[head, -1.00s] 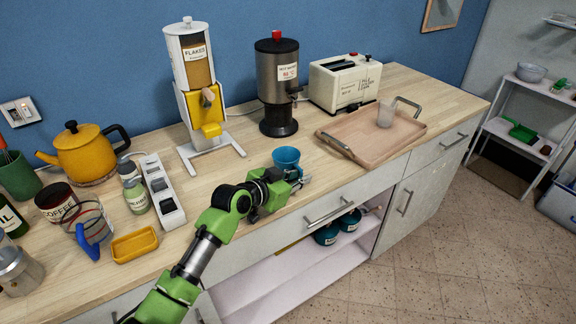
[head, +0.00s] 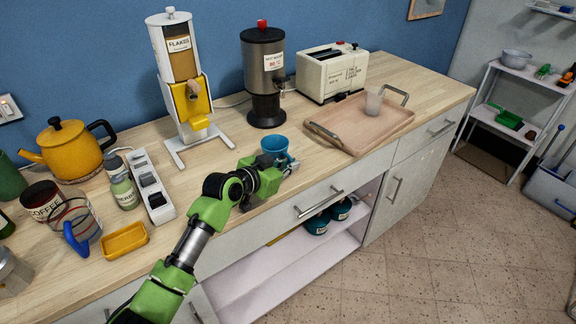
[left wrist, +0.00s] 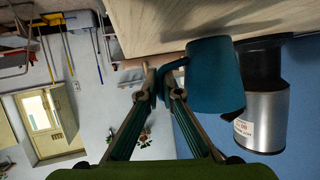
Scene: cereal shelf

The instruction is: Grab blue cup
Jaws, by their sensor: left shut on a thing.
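The blue cup (head: 274,147) is upright at the counter's front part, just behind my left gripper (head: 289,167) in the head view. In the left wrist view, the cup (left wrist: 216,75) appears upside down, with its handle (left wrist: 168,78) at the fingertips. My left gripper (left wrist: 159,78) is shut on the cup by its handle. The arm hides the cup's lower part in the head view, so I cannot tell whether it touches the counter. My right gripper is not in view.
Behind the cup stand a water dispenser (head: 265,75) and a flakes dispenser (head: 183,75). A tray (head: 340,138) holding a clear cup (head: 374,101) lies to the right. A power strip (head: 151,185) and yellow dish (head: 124,240) are on the left. Some counter around the cup is clear.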

